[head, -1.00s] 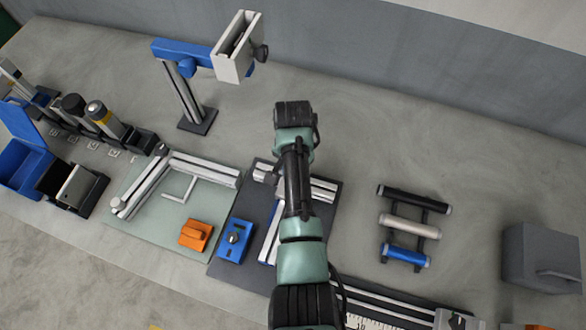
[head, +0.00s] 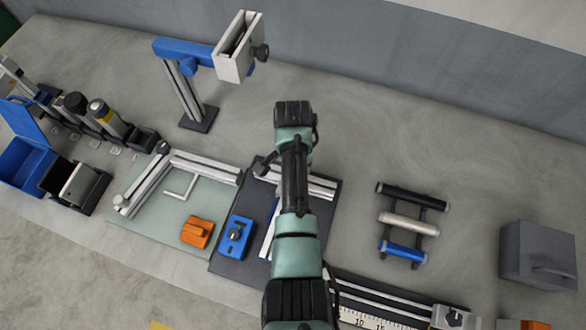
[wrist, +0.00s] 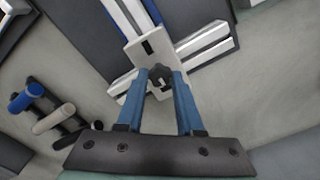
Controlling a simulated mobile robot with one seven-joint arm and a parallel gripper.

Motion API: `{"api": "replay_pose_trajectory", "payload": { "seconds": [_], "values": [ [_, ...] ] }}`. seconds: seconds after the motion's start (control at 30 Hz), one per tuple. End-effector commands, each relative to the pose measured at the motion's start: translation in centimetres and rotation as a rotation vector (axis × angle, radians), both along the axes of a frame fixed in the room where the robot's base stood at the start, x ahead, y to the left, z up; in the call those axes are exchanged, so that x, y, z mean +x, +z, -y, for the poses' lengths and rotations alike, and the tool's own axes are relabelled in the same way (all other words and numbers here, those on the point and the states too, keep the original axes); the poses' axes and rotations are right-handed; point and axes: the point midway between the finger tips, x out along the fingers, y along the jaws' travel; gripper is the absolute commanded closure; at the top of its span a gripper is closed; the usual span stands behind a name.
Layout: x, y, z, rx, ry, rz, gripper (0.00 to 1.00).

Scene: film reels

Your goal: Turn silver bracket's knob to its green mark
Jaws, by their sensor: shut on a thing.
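In the wrist view, the silver bracket (wrist: 139,53) is a pale plate with a dark slot, sitting where the metal rails meet. Its dark knob (wrist: 159,71) stands at the plate's near end. My gripper (wrist: 160,82), with two blue fingers, is shut on the knob, one finger on each side. The fingers partly cover the knob. I cannot make out the green mark or which way the knob points. In the head view my own arm covers the bracket, the knob and the fingers.
The rails lie on a dark mat (head: 229,266). A blue block (head: 235,238) and an orange block (head: 197,232) lie to the left. A blue stand (head: 190,95) rises at the back. A rack with three rollers (head: 408,225) and a grey box (head: 541,255) stand right, with bare table between.

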Motion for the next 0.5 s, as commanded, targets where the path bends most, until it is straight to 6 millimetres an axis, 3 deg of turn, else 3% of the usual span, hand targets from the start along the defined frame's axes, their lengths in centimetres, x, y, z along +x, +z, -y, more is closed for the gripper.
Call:
{"api": "replay_pose_trajectory", "payload": {
  "seconds": [0.13, 0.17, 0.3, 0.5],
  "values": [
    [0.05, 0.06, 0.02, 0.000, 0.000, 0.001, 1.00],
    [0.05, 0.06, 0.03, 0.000, 0.001, 0.001, 0.59],
    [0.04, 0.05, 0.02, 0.000, 0.001, 0.001, 0.34],
    [0.02, 0.03, 0.02, 0.001, 0.001, 0.001, 0.33]
  ]
}}
